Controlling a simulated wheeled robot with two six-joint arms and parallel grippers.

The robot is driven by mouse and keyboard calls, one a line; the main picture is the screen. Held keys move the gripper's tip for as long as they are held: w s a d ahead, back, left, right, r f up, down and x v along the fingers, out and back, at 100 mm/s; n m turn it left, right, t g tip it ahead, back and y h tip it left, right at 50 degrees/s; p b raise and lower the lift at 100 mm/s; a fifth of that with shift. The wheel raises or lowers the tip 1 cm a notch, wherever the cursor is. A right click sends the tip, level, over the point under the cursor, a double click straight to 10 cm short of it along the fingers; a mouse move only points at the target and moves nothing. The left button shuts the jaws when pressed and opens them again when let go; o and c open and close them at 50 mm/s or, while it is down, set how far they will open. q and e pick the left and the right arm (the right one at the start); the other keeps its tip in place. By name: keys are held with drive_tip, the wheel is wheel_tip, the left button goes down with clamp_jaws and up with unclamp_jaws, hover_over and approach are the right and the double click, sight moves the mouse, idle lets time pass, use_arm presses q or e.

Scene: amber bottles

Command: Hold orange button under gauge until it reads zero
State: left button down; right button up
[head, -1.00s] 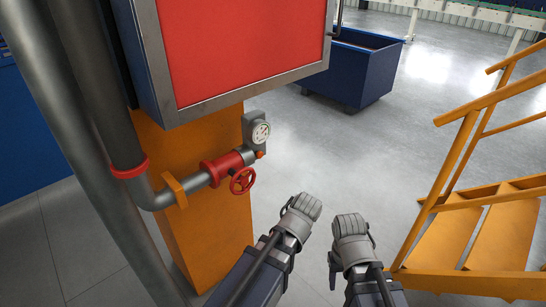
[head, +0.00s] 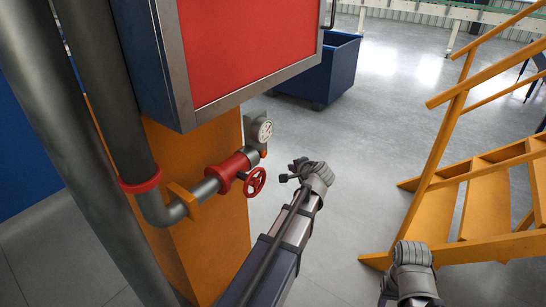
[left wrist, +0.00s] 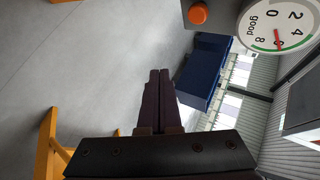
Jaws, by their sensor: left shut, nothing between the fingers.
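The round white gauge (head: 262,130) is on the end of the pipe, with the orange button (head: 263,154) just below it. In the left wrist view the gauge (left wrist: 279,27) is cut off by the top edge. Its red needle points toward the green band, away from the 0. The orange button (left wrist: 198,13) shows at the top, clear of the fingers. My left gripper (head: 287,173) is shut and empty, a little right of and below the button, not touching it. Its closed fingers show in the left wrist view (left wrist: 159,76). My right gripper (head: 412,256) is low at the right; its fingers are hidden.
A red valve wheel (head: 255,181) sits beside the button, left of my left gripper. A red-faced cabinet (head: 250,45) overhangs the pipe, and an orange post (head: 220,235) stands behind it. Orange stairs (head: 470,195) are at right. A blue bin (head: 325,72) stands behind on open floor.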

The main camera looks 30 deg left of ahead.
use_arm(q)
drive_tip(key=shift+a, duration=0.1)
drive_tip(key=a, duration=0.8)
drive_tip(key=shift+w+a, duration=0.3)
drive_tip(key=shift+a, duration=0.2)
idle(2.0)
drive_tip(key=shift+a, duration=0.2)
drive_tip(key=shift+w+a, duration=0.1)
drive_tip(key=shift+a, duration=0.45)
idle(1.8)
